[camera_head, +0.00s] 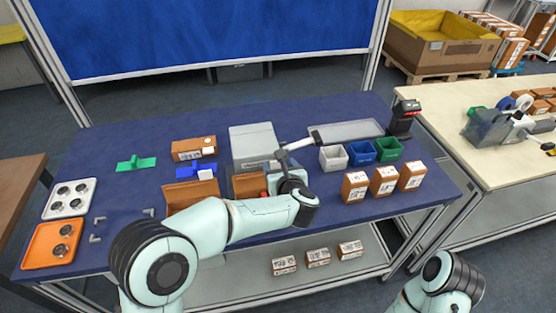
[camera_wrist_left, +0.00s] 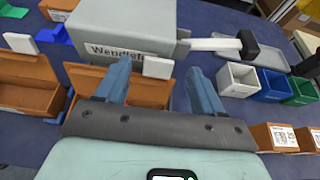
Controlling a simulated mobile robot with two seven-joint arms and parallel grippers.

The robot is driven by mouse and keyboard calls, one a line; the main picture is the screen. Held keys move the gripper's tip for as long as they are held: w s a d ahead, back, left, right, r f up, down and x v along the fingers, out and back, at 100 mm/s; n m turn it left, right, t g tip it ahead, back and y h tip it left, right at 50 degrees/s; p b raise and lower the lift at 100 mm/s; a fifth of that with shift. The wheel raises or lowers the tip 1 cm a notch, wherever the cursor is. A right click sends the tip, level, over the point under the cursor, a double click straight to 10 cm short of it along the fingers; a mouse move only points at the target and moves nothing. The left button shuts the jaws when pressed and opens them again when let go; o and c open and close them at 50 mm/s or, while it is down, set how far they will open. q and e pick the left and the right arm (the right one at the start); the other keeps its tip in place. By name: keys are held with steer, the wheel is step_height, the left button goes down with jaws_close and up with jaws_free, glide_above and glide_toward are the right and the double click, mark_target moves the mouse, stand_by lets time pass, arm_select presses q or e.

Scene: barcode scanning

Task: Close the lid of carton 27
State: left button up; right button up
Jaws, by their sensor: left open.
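Two brown cartons stand with lids raised near the table's middle: the left open carton (camera_head: 190,193) and the right open carton (camera_head: 248,186). In the left wrist view the right open carton (camera_wrist_left: 148,92) lies behind my fingers, with a white tab (camera_wrist_left: 158,67) at its raised lid. I cannot read which one is carton 27. My left gripper (camera_head: 276,170) is open over the right open carton; its two blue fingers (camera_wrist_left: 163,80) are apart with nothing gripped between them. My arm hides part of this carton. My right gripper is out of view; only part of its arm shows at bottom right.
A grey machine (camera_head: 252,143) with a black-ended lever (camera_head: 316,136) stands behind the gripper. White (camera_head: 333,157), blue (camera_head: 362,152) and green (camera_head: 388,149) bins and several closed cartons (camera_head: 384,181) are to the right. Orange tray (camera_head: 40,259) is at left.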

arm_select(q)
steer(key=shift+p+x, duration=0.3)
steer(key=shift+x, duration=1.05)
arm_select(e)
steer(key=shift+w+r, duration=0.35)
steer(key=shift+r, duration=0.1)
